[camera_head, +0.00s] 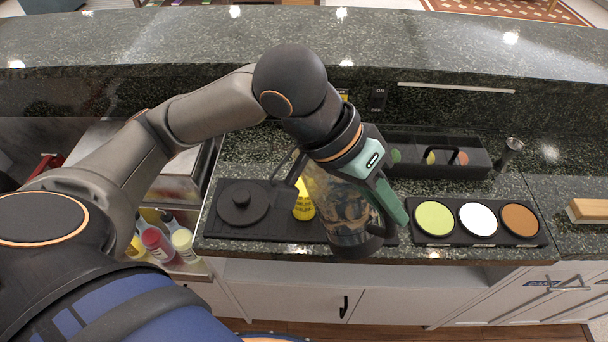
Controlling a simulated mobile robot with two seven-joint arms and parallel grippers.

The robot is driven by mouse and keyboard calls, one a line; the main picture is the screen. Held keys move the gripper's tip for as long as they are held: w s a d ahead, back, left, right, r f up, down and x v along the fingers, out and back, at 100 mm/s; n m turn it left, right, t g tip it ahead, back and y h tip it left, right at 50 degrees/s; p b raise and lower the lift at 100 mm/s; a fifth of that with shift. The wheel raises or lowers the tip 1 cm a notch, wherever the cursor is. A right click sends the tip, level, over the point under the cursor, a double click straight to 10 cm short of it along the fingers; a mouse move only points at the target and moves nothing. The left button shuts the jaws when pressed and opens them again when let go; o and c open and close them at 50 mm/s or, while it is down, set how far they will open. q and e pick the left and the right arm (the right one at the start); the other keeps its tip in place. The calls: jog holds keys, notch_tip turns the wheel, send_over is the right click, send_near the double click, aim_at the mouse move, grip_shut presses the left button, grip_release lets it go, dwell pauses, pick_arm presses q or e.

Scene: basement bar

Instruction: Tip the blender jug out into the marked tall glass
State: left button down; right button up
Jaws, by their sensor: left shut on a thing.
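My left gripper (385,198) reaches over the counter from above and is shut on the blender jug (342,205). The jug is see-through with a dark lower part (352,246) and looks tilted in the grip. It hangs in front of a black mat, near the counter's front edge. The gripper and wrist cover part of it. A yellow cup-like thing (304,205) stands on the mat just left of the jug. I cannot make out a marked tall glass; the jug or arm may hide it. My right gripper is not in view.
A black mat (270,232) carries a round black lid (242,203). A tray (480,241) with green, white and orange discs lies to the right. A black caddy (470,165) stands behind. Bottles (155,242) stand in a low rack at left. A raised ledge (430,45) runs behind.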

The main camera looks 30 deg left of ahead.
pick_arm(q)
notch_tip(320, 180, up, 4)
jog(key=t+y, duration=0.1)
jog(key=y, duration=0.1)
jog(key=m+y, duration=0.1)
jog(key=y, duration=0.2)
jog(key=shift+r+t, duration=0.15)
jog(key=shift+t, duration=0.25)
jog(key=shift+w, duration=0.1)
